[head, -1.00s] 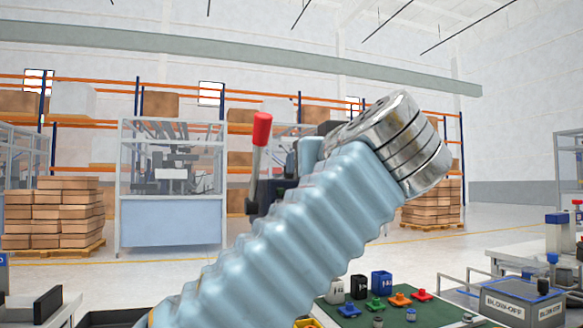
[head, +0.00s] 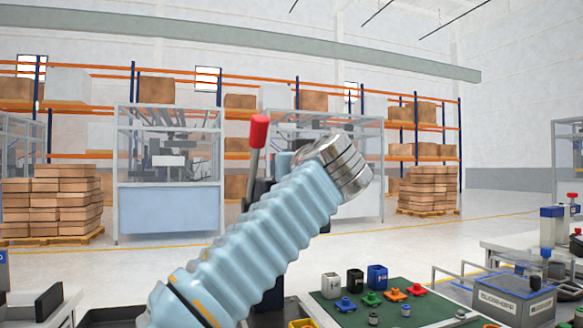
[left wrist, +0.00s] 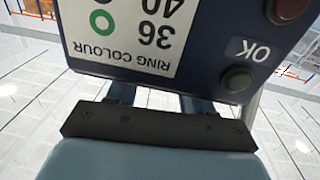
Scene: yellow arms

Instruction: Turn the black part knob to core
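No knob that I can make out as the black part knob shows in either view. In the left wrist view a dark panel (left wrist: 222,40) fills the top, upside down, with a white RING COLOUR card (left wrist: 130,35), an OK label and round buttons. My left gripper (left wrist: 157,97) has its two dark fingers apart, close to the panel's edge; the panel hides their tips. In the head view my light blue ribbed left arm reaches up to the right and hides what is behind it. My right gripper is not in view.
A red-handled lever (head: 257,140) stands behind my left arm. A green board (head: 400,312) at lower right carries white, black and blue blocks and several coloured parts. A grey BLOW-OFF box (head: 512,300) stands to its right. Shelves and caged machines are far back.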

